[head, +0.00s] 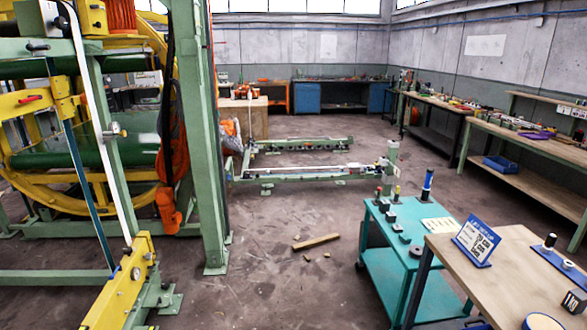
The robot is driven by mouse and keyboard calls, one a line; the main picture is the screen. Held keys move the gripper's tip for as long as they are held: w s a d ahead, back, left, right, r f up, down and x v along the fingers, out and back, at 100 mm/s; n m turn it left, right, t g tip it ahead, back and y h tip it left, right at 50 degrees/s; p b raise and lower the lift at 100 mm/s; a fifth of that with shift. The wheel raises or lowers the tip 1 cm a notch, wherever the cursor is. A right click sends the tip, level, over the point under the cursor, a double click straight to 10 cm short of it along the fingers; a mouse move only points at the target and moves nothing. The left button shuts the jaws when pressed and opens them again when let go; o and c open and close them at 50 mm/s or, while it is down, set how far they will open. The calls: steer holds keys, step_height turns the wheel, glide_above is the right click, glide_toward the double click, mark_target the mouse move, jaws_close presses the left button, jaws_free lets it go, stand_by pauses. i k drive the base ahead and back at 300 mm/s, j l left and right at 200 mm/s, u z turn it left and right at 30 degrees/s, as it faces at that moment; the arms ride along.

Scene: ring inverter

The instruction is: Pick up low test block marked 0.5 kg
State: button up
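No block that I can read as 0.5 kg shows. A dark block (573,303) with white lettering, which looks like 1 KG but is too small to be sure of, sits at the right edge of the wooden-topped table (455,272), partly cut off by the frame. Several small dark pieces, one of them a low block (416,251), stand on the teal cart (375,262); any markings are too small to read. My gripper is not in view.
A blue-and-white sign (477,240), a blue strip (562,264) with a dark-topped peg, and a cream disc (543,323) are on the wooden table. A green post (195,130) and yellow ring machine stand left. A wood offcut (316,242) lies on the otherwise mostly open middle floor.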

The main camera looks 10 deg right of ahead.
mark_target(396, 229)
steer(key=i+l+u, duration=0.15)
steer(key=i, duration=0.4)
steer(key=i+l+u, duration=0.15)
steer(key=i, duration=0.4)
steer(key=i+l+u, duration=0.2)
steer(key=i, duration=0.3)
steer(key=i+l+u, duration=0.5)
steer(key=i+l, duration=0.35)
steer(key=i+l+z, duration=0.1)
steer(key=l, duration=0.3)
steer(key=l+z, duration=0.15)
steer(key=l, duration=0.25)
steer(key=i+l+z, duration=0.1)
steer(key=l, duration=0.25)
steer(key=i, duration=0.1)
